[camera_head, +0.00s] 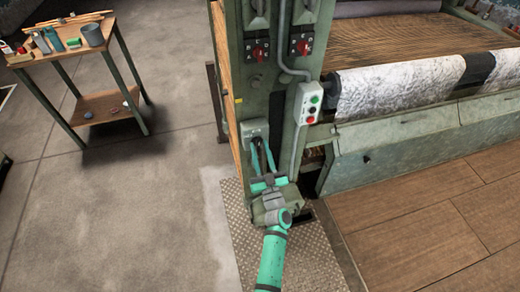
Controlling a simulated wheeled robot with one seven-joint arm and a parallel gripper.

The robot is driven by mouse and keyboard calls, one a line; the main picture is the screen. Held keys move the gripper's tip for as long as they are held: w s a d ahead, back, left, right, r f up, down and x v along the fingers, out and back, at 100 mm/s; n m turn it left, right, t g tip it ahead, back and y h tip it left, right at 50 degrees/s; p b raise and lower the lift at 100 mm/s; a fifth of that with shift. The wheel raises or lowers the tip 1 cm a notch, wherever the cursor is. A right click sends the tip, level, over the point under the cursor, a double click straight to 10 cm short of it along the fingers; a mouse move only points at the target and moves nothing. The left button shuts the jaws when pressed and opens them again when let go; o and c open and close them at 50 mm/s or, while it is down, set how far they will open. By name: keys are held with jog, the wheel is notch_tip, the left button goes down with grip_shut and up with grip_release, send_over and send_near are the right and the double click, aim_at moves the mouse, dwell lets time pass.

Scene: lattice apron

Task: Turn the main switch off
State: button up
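A grey switch box (255,128) with a dark handle or knob is on the lower front of the green machine post; I take it as the main switch, but no label is readable. My gripper (262,149) is right below and in front of it, its two teal fingers apart and pointing up at the dark part. The fingers partly cover this part. I cannot tell whether they touch or clamp it, nor which way the handle is set.
Two red rotary switches (258,53) (303,47) sit higher on the post (270,90). A push-button box (309,104) with green and red buttons hangs to the right. A loom with white cloth (400,85) stands right. A wooden cart (75,50) with tools stands left; floor between is clear.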

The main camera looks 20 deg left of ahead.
jog(key=shift+w, duration=0.1)
jog(key=shift+c, duration=0.6)
grip_shut()
jog(key=shift+n+y, duration=0.3)
jog(key=shift+n, duration=0.3)
jog(key=n+g+y, duration=0.1)
jog(key=n, duration=0.1)
jog(key=n+g+y, duration=0.1)
jog(key=n, duration=0.2)
jog(key=n+g, duration=0.1)
jog(key=n, duration=0.2)
jog(key=shift+a+g+y, duration=0.15)
jog(key=shift+g+y, duration=0.25)
jog(key=n+g, duration=0.1)
jog(key=n, duration=0.3)
jog(key=n+g, duration=0.2)
jog(key=n, duration=0.2)
jog(key=shift+s+a+f, duration=0.15)
jog(key=shift+s+f, duration=0.05)
jog(key=n+g, duration=0.1)
jog(key=n, duration=0.1)
jog(key=n+g+h, duration=0.1)
jog(key=n, duration=0.2)
jog(key=shift+f, duration=0.15)
jog(key=shift+o, duration=0.6)
grip_release()
